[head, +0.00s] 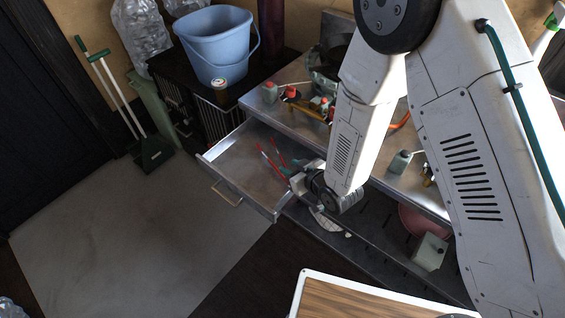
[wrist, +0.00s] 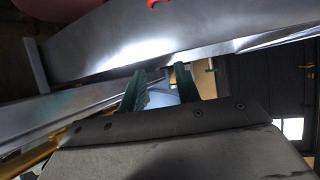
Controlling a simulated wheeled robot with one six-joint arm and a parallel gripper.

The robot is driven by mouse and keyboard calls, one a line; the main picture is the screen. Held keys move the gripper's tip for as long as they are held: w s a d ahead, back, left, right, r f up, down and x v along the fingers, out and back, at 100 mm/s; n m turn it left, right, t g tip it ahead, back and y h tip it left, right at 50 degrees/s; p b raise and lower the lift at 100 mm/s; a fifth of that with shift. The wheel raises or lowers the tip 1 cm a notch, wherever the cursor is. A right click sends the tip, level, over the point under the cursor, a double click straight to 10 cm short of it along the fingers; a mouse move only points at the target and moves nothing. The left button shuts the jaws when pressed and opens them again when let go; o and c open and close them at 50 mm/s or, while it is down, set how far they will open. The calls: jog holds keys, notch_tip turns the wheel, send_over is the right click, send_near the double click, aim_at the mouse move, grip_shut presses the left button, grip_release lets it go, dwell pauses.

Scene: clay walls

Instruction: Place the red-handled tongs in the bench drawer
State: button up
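The bench drawer (head: 232,168) is pulled out of the metal bench, with its handle toward the lower left. The red-handled tongs (head: 266,157) show as two thin red handles over the drawer floor, spread apart. Their near ends are close to my gripper (head: 288,167), and I cannot tell whether they touch it. My gripper is at the drawer's right part, low over it. In the wrist view its two green fingers (wrist: 163,75) stand apart with no red handle visible between them.
The bench top (head: 285,103) above the drawer holds small bottles and a red-and-black item (head: 291,93). A blue bucket (head: 215,45) stands on a dark cabinet behind. A green dustpan (head: 152,153) is at the left wall. Floor left of the drawer is clear.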

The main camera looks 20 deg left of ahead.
jog(key=shift+v, duration=1.65)
jog(key=w+d+r+m+h, duration=0.25)
jog(key=w+d+r, duration=0.4)
jog(key=r, duration=0.35)
jog(key=s+d+r+m+h, duration=0.1)
jog(key=d+r+m+h, duration=0.3)
jog(key=d+r, duration=0.95)
jog(key=s+d+r+m+g+h, duration=0.25)
jog(key=s+d+r, duration=0.55)
jog(key=s+d, duration=0.4)
jog(key=s+d+r+g, duration=0.2)
jog(key=s, duration=0.5)
jog(key=s+d+r+m+g, duration=0.1)
jog(key=s+d+r, duration=0.1)
jog(key=s, duration=0.5)
jog(key=shift+r+m+g+h, duration=0.2)
jog(key=shift+m+g+h, duration=0.1)
jog(key=shift+g+h, duration=0.1)
jog(key=shift+d, duration=0.1)
